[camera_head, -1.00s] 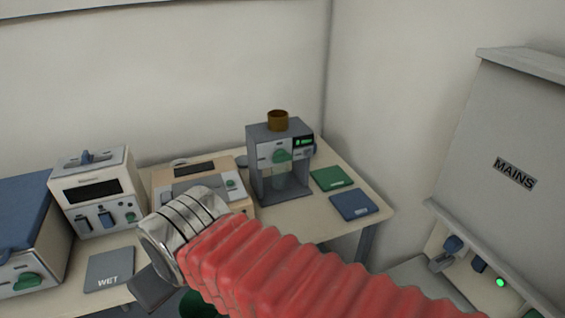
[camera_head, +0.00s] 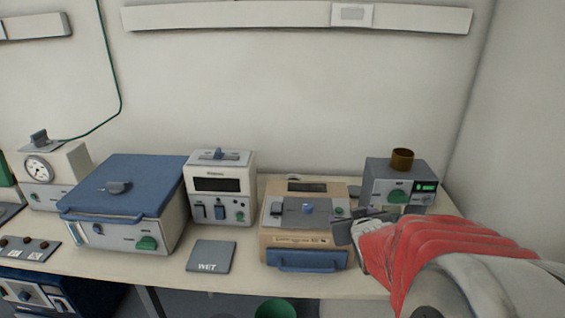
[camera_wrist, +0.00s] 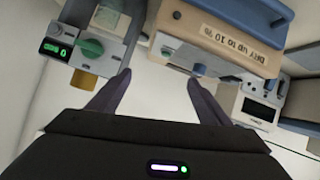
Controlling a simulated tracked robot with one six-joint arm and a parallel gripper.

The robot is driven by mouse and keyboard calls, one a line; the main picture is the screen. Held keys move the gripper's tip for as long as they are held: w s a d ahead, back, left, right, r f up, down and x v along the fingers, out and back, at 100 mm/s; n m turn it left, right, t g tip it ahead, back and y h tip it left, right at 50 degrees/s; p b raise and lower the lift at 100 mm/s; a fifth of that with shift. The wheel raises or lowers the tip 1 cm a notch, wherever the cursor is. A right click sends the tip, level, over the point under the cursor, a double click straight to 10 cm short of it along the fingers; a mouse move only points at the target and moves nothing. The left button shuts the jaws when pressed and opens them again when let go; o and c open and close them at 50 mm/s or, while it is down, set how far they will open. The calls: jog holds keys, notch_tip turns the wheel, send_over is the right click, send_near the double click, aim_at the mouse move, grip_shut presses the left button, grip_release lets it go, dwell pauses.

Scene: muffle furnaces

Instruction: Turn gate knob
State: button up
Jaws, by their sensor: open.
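A grey machine (camera_head: 376,178) with a brown cup (camera_head: 402,159) on top stands at the right end of the bench. It has a green knob (camera_head: 398,197) on its front, beside a lit green display. In the wrist view this green knob (camera_wrist: 90,47) is at upper left, with the brown cup (camera_wrist: 84,79) below it. I cannot tell which knob is the gate knob. My gripper (camera_head: 350,228) is in front of the bench, between the beige machine and the grey one. In the wrist view its two fingers (camera_wrist: 160,88) are apart with nothing between them.
A beige machine (camera_head: 275,240) with a blue front handle stands left of my gripper. Further left are a white display unit (camera_head: 222,175), a blue-lidded box (camera_head: 125,185) and a dial device (camera_head: 60,175).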

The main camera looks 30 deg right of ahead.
jog(key=s+d+f+t+h, duration=0.1)
jog(key=s+d+f+t, duration=0.15)
jog(key=d, duration=0.65)
jog(key=m+t+h, duration=0.2)
jog(key=m+t, duration=0.1)
send_near(398, 201)
jog(key=shift+g, duration=0.25)
jog(key=v, duration=0.5)
jog(key=shift+d+r, duration=0.15)
jog(key=shift+r, duration=0.05)
jog(key=x, duration=1.3)
jog(key=shift+w+d, duration=0.2)
jog(key=shift+w, duration=0.15)
jog(key=shift+a, duration=0.1)
jog(key=c, duration=1)
